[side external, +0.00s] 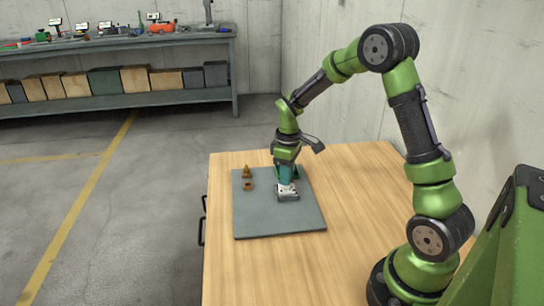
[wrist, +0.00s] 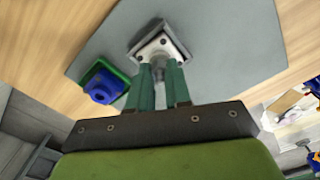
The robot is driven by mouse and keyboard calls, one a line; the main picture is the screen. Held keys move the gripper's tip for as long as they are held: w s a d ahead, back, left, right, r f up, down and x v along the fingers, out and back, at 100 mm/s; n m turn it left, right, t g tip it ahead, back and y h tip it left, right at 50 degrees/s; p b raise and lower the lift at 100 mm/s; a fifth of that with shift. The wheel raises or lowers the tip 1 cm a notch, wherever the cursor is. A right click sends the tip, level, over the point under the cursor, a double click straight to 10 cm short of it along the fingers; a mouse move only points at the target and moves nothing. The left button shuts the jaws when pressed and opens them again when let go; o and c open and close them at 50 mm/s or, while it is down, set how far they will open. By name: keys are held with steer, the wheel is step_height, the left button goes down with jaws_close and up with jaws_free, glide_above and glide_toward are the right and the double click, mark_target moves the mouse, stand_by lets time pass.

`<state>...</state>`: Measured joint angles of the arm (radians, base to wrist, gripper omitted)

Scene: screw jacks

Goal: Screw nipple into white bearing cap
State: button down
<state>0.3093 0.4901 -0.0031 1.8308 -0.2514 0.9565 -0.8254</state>
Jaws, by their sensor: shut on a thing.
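The white bearing cap (side external: 287,190) sits on a dark grey square base on the grey mat. It also shows in the wrist view (wrist: 151,47), face up, with a round grey part at its middle. My gripper (side external: 286,182) points straight down over the cap, its fingertips right at the cap's top. In the wrist view my gripper's two teal fingers (wrist: 158,68) are close together and shut on a small grey piece, apparently the nipple (wrist: 159,73). The nipple is mostly hidden between the fingers. I cannot tell how deep it sits in the cap.
The grey mat (side external: 260,222) lies on a wooden table (side external: 345,250). A brass-coloured cone-like piece (side external: 247,171) and a brown ring-like piece (side external: 248,186) stand on the mat's left. The mat's front is clear.

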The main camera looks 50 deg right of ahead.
steer(key=m, duration=0.5)
steer(key=shift+m, duration=0.4)
steer(key=m, duration=0.7)
steer(key=shift+f, duration=0.1)
steer(key=m, duration=1.1)
steer(key=c, duration=1.2)
jaws_free()
